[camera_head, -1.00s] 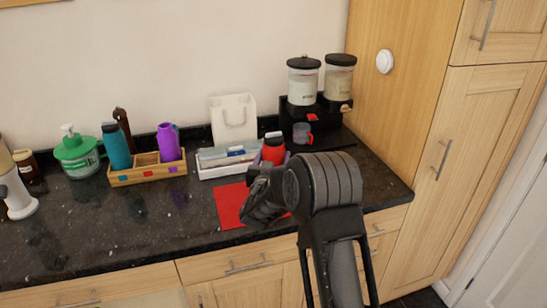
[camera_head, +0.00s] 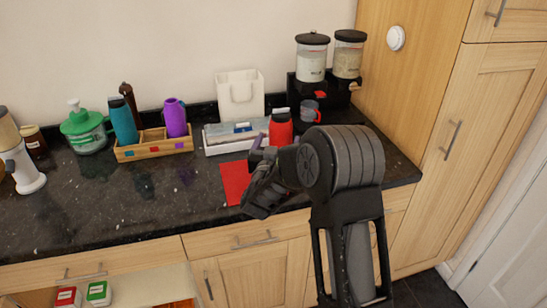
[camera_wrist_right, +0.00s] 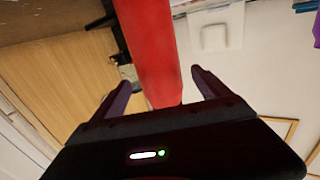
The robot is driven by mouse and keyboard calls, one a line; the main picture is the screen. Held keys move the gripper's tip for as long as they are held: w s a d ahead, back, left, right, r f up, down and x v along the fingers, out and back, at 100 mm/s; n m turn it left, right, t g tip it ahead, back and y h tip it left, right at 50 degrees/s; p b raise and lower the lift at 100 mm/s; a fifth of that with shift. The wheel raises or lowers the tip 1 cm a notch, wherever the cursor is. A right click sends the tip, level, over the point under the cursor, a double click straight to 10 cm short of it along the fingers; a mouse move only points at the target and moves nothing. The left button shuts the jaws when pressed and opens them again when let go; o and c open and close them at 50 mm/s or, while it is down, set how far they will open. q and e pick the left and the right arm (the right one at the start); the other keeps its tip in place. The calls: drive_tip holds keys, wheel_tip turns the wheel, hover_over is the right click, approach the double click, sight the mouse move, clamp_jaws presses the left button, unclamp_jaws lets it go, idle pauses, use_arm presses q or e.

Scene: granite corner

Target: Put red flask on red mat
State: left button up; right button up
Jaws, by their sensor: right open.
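My right gripper (camera_head: 262,155) is open, just in front of the flask. In the right wrist view, the flask (camera_wrist_right: 150,45) rises between the spread fingers of the right gripper (camera_wrist_right: 160,82), with a gap at the right finger. The gripper hides part of the mat. My left gripper is not in view.
Behind the mat is a white tray (camera_head: 222,148) with boxes, and a white bag (camera_head: 240,95). A wooden caddy (camera_head: 152,149) holds teal and purple flasks. A dispenser stand (camera_head: 292,92) and a cup (camera_head: 309,111) are at right. The granite counter (camera_head: 110,212) is clear front left.

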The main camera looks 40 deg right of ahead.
drive_tip(key=b+v, duration=0.1)
drive_tip(key=v, duration=0.6)
drive_tip(key=shift+s+a, duration=0.15)
drive_tip(key=shift+a, duration=0.05)
